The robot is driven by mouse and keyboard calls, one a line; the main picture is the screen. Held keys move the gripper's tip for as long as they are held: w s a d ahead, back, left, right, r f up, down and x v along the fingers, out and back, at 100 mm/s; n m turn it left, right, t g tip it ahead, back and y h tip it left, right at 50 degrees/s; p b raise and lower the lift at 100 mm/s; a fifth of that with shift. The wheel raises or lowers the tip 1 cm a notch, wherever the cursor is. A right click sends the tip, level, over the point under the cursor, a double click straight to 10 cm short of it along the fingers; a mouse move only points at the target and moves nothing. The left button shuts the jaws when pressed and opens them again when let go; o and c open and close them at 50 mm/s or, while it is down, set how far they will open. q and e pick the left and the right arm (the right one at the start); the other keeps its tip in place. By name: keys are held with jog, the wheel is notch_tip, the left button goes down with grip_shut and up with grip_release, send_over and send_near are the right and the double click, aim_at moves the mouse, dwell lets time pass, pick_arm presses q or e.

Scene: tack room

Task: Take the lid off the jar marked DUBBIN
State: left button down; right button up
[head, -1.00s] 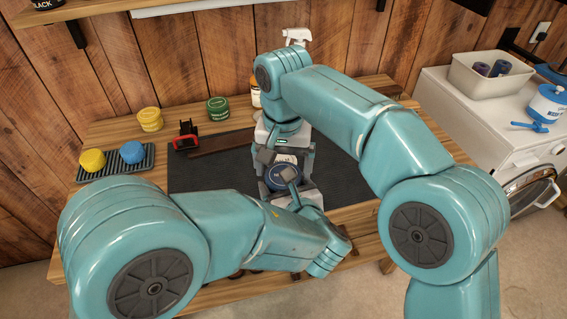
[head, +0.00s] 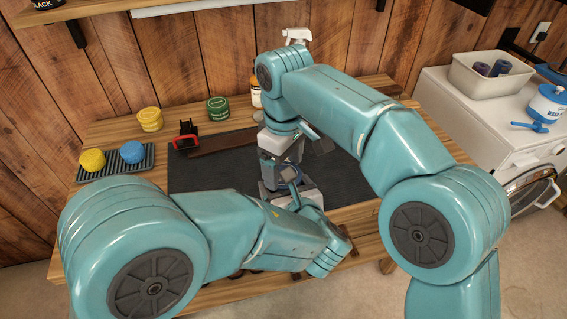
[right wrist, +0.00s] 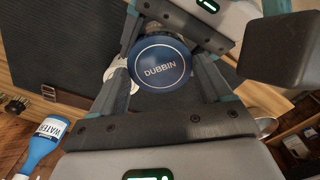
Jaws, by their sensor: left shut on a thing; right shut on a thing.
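The DUBBIN jar's round blue lid (right wrist: 163,65) faces me in the right wrist view, its name inside a white ring. Gripper fingers stand close on both sides of it. In the head view only a dark blue part of the jar (head: 267,189) shows between my grippers. My left gripper (head: 289,187) is shut low at the jar, in front. My right gripper (head: 284,152) is shut and comes down from above, just behind it. The jar's body is mostly hidden. I cannot tell whether lid and jar are apart.
A dark mat (head: 210,175) covers the middle of the wooden bench. A ridged tray (head: 116,170) holds yellow and blue balls at left. A white machine (head: 465,125) stands right.

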jog(key=shift+d+n, duration=0.1)
jog(key=shift+n, duration=0.2)
jog(key=o, duration=1.1)
jog(key=shift+r, duration=2.2)
notch_tip(320, 180, up, 3)
jog(key=m, duration=0.3)
jog(key=shift+f, duration=0.1)
jog(key=shift+f+m, duration=0.15)
jog(key=shift+m, duration=0.45)
jog(key=shift+f, duration=3.6)
